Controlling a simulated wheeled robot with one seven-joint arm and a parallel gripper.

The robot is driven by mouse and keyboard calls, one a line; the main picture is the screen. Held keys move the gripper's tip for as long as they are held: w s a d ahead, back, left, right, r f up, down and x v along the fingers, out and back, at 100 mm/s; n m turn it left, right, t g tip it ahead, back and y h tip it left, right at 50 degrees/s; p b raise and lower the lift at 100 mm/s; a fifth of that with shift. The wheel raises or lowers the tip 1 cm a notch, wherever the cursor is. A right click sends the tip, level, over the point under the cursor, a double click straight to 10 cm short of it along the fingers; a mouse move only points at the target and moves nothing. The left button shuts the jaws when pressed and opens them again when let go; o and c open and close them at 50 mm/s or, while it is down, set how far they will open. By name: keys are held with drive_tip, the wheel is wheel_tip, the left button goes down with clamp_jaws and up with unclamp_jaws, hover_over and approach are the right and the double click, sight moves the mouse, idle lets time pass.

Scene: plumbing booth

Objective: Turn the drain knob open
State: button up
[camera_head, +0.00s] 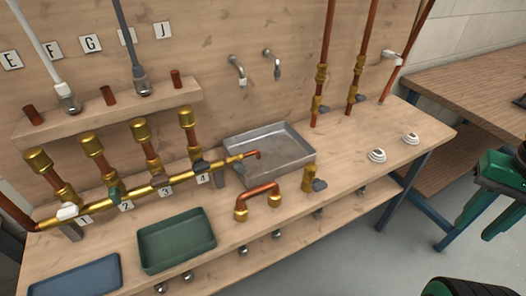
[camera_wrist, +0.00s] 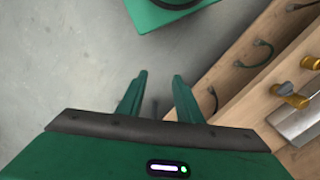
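I cannot tell for sure which knob is the drain knob. In the head view a short brass fitting (camera_head: 308,178) with a grey knob (camera_head: 319,185) stands on the bench just in front of the metal basin (camera_head: 289,166). A brass manifold pipe (camera_head: 150,188) carries several valve handles beside number tags 1 to 4; among them are a white handle (camera_head: 68,211) and a dark grey handle (camera_head: 200,167). In the wrist view my gripper (camera_wrist: 157,95) is open and empty, over the floor to the left of the bench edge. It touches nothing.
A copper U-pipe (camera_head: 258,194) stands near the basin. A green tray (camera_head: 176,243) and a blue tray (camera_head: 75,278) lie at the front left. Two white round fittings (camera_head: 377,155) sit on the right. Vertical copper pipes (camera_head: 325,60) rise behind.

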drive_tip(key=shift+w+d, duration=0.25)
drive_tip(key=shift+w, duration=0.05)
